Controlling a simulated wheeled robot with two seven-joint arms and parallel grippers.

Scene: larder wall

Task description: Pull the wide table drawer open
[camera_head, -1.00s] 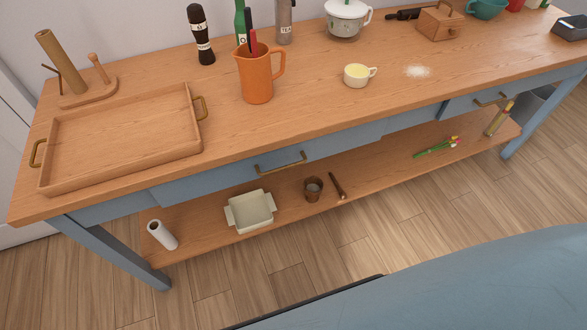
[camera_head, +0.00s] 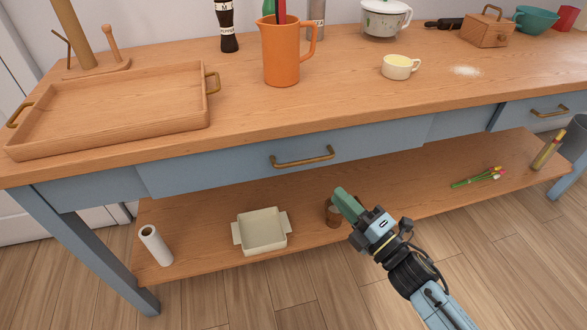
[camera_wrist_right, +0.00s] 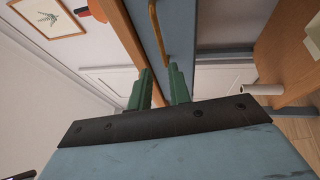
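The wide drawer (camera_head: 215,170) is a blue front under the wooden tabletop, left of the table's middle. It looks shut. Its brass bar handle (camera_head: 303,158) is near the front's middle and also shows in the right wrist view (camera_wrist_right: 155,32). My right gripper (camera_head: 345,204) is below and slightly right of the handle, apart from it. In the right wrist view its two green fingers (camera_wrist_right: 160,88) are parted with nothing between them, and the handle lies beyond the fingertips. My left gripper is not in view.
The tabletop holds a wooden tray (camera_head: 110,148), an orange jug (camera_head: 281,55) and a cup (camera_head: 400,67). A smaller drawer (camera_head: 535,112) is at right. The lower shelf holds a white dish (camera_head: 262,232), a paper roll (camera_head: 155,245) and a brown cup (camera_head: 333,216), partly hidden by my gripper.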

